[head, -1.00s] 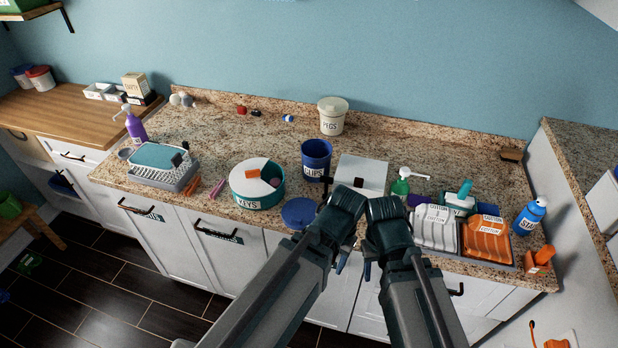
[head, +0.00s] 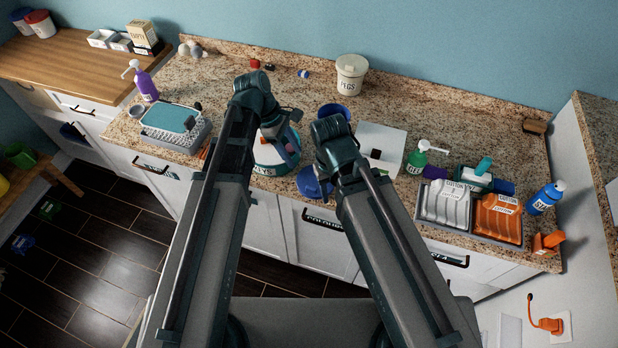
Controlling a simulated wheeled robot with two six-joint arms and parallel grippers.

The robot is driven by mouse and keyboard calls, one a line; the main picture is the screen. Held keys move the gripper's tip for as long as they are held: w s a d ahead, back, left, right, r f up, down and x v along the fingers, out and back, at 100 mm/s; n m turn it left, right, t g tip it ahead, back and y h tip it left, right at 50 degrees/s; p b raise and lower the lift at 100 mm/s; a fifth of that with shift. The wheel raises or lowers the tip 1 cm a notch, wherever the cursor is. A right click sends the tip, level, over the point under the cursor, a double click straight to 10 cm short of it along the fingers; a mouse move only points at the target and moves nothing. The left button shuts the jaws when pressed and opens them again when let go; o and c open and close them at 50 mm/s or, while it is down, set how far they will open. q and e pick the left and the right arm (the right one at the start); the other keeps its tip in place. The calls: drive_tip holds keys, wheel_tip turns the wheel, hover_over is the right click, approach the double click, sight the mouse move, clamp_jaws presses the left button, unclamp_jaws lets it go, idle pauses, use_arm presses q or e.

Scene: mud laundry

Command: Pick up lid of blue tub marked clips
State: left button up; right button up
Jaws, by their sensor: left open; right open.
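The blue tub marked clips (head: 336,111) stands open on the granite counter, mostly hidden behind my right wrist. A round blue lid (head: 308,184) lies on the counter at the front edge, in front of the tub. My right gripper (head: 325,186) is at the lid's right side; its fingers are largely hidden by my arm, so contact cannot be told. My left gripper (head: 287,154) is open, pointing down over the round teal-and-white tub marked keys (head: 268,157), left of the lid. It seems empty.
A white board (head: 382,142) lies right of the clips tub. A white pegs tub (head: 351,75) stands behind. A basket (head: 172,136) is at left.

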use_arm(q)
drive_tip(key=b, duration=0.8)
hover_over(311, 187)
drive_tip(key=w+a, duration=0.1)
drive_tip(key=a, duration=0.2)
drive_tip(key=f, duration=0.7)
drive_tip(key=shift+w+d+f, duration=0.2)
drive_tip(key=shift+f, duration=0.15)
drive_tip(key=shift+d+f, duration=0.15)
drive_tip(key=shift+d, duration=0.05)
drive_tip(key=shift+s+f, duration=0.1)
drive_tip(key=b+x, duration=0.4)
drive_tip(key=shift+s+f, duration=0.3)
drive_tip(key=shift+s, duration=0.05)
drive_tip(key=shift+d+f+b, duration=0.15)
drive_tip(key=shift+f+b, duration=0.1)
drive_tip(key=shift+b, duration=0.15)
drive_tip(key=shift+r, duration=0.1)
clamp_jaws()
